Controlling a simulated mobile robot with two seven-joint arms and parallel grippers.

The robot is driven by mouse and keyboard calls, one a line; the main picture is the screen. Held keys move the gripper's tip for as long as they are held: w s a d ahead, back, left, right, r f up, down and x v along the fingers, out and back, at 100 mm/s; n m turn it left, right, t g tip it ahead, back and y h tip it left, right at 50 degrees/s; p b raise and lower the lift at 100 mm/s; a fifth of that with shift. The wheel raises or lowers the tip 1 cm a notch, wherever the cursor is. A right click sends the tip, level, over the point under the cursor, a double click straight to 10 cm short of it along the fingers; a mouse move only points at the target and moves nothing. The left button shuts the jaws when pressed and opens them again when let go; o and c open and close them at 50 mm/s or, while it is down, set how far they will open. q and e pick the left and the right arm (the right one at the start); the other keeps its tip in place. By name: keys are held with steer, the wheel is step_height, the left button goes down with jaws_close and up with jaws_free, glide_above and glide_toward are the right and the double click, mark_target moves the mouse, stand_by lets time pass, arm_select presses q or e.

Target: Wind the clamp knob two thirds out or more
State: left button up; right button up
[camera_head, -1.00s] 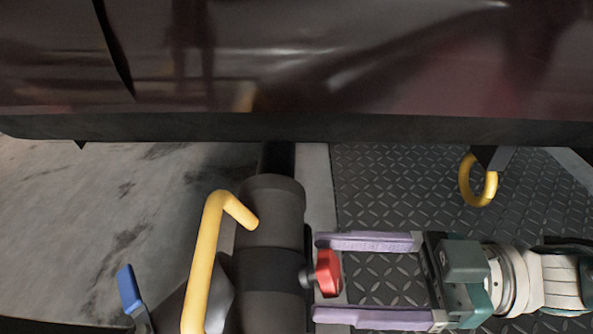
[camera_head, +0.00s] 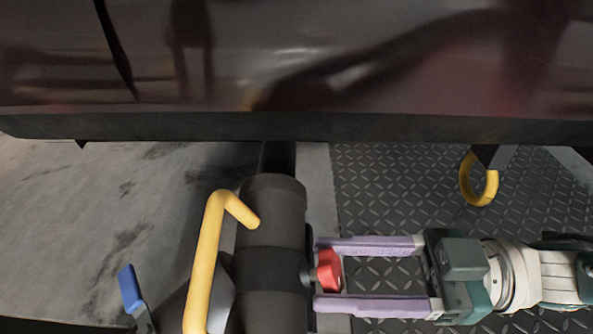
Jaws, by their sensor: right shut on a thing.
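The red clamp knob (camera_head: 329,270) sits on a short stem on the right side of the dark cylindrical clamp body (camera_head: 270,269). My right gripper (camera_head: 318,274) comes in from the right, with its two purple fingers above and below the knob in the picture. How far the knob is wound out is hard to tell. My left gripper is not in view.
A yellow bent handle (camera_head: 208,255) stands left of the cylinder, and a blue-tipped lever (camera_head: 130,288) is further left. A dark red car body (camera_head: 300,60) spans the top. A yellow ring (camera_head: 479,182) hangs at right above the black tread plate (camera_head: 400,180).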

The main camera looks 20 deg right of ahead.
steer(key=n+g, duration=0.1)
steer(key=n, duration=0.2)
steer(key=n+g, duration=0.1)
steer(key=n, duration=0.1)
steer(key=shift+w+n+g, duration=0.15)
steer(key=shift+n+g, duration=0.15)
steer(key=shift+n, duration=0.1)
steer(key=shift+n+g+h, duration=0.15)
steer(key=shift+n+g, duration=0.4)
steer(key=shift+n, duration=0.85)
steer(key=shift+n+g+h, duration=0.15)
steer(key=shift+n+g, duration=0.4)
steer(key=shift+n, duration=0.85)
steer(key=o, duration=1.4)
steer(key=shift+d, duration=0.1)
steer(key=shift+r, duration=0.1)
